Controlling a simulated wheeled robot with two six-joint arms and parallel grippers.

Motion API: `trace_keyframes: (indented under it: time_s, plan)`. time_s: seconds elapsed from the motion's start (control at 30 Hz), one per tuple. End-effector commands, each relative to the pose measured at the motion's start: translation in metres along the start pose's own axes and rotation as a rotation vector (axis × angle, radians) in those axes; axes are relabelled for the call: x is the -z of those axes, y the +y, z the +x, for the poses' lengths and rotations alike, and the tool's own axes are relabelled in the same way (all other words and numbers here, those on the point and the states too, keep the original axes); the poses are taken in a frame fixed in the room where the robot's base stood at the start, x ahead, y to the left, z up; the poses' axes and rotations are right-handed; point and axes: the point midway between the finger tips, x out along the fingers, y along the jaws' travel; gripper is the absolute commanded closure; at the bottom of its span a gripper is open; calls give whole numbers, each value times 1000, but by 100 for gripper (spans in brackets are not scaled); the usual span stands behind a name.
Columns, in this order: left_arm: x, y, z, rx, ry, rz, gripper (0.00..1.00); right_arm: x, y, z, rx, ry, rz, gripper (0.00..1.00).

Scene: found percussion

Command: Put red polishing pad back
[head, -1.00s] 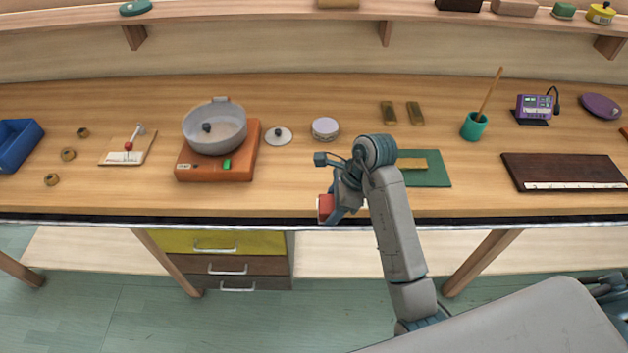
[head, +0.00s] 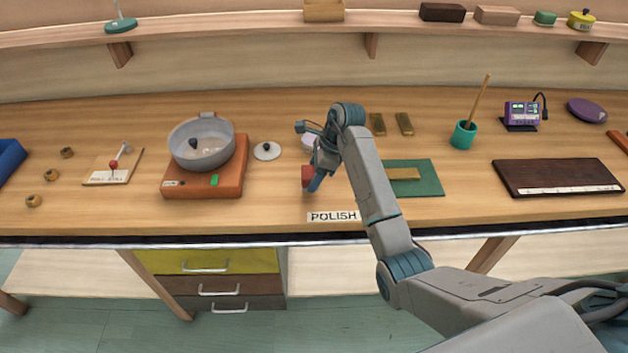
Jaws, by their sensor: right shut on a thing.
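The red polishing pad (head: 307,176) is a small red block in the head view, near the middle of the workbench. My right gripper (head: 314,179) is shut on it. My gripper and wrist partly hide the pad, and I cannot tell whether it touches the bench. A white label reading POLISH (head: 333,217) lies on the bench's front edge, just in front of the pad. My left gripper is not in view.
An orange hot plate (head: 225,180) with a grey pan (head: 201,147) stands to the left, with a small lid (head: 267,151) beside it. A round tin (head: 309,142) is behind my wrist. A green mat (head: 428,184) with a brass bar (head: 404,174) lies to the right.

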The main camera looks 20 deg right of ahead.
Motion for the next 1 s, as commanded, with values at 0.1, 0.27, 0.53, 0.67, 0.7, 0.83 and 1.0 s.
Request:
trace_keyframes:
  time_s: [0.1,0.27,0.53,0.67,0.7,0.83,1.0]
  plan:
    - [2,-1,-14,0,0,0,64,5,1,12,-6,2,2,69]
    - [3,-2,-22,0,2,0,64,12,0,28,-2,1,1,69]
    - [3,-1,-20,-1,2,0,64,14,0,32,0,1,0,69]
    - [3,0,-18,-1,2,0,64,14,0,34,-1,1,0,37]
    - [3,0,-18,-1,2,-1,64,14,0,34,-1,1,0,29]
    - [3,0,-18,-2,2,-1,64,14,0,34,-1,1,0,23]
    - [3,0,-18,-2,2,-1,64,14,0,33,-1,1,0,23]
